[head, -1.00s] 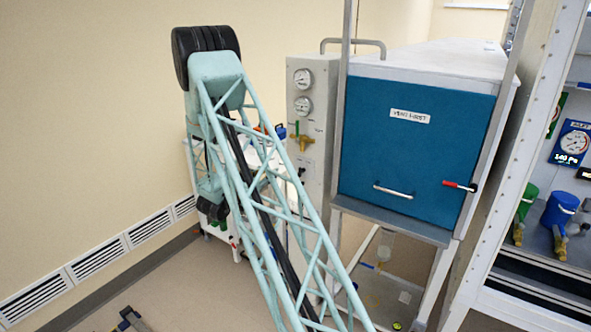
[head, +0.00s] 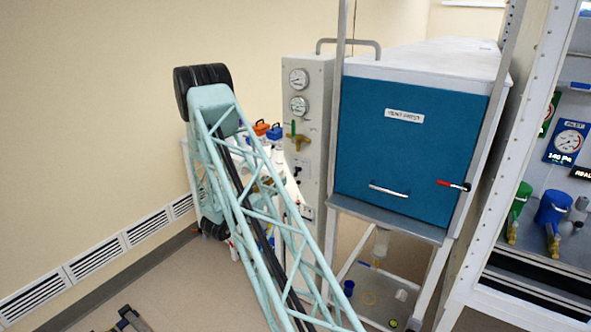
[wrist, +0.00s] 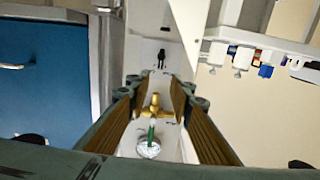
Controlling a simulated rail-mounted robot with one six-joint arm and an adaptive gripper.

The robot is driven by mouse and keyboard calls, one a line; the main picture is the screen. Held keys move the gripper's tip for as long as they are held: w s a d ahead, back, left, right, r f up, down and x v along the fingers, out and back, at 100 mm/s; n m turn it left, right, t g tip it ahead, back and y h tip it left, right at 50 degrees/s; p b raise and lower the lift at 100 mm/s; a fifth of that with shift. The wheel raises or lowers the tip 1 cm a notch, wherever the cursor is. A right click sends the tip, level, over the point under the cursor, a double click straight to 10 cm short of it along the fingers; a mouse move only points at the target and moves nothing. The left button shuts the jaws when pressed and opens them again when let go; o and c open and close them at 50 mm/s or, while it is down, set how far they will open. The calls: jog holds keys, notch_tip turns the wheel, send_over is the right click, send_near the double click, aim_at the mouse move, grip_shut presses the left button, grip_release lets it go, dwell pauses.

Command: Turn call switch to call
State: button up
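The narrow grey panel (head: 310,120) beside the blue-fronted glovebox carries a small black switch (head: 298,170) below the brass valve. This is likely the call switch, but its label is too small to read. The switch also shows in the wrist view (wrist: 162,58), beyond my fingertips and pointing along the panel. My gripper (wrist: 163,86) is open and empty, its two fingers spread to either side of the panel's middle. It seems apart from the switch. In the head view my arm hides the gripper.
The blue glovebox front (head: 410,150) stands right of the panel.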

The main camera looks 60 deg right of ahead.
aim_at(295, 169)
jog(key=shift+d, duration=0.15)
jog(key=shift+w+d, duration=0.15)
jog(key=shift+d, duration=3.25)
jog(key=shift+w+d, duration=0.1)
jog(key=shift+d, duration=3.25)
grip_shut()
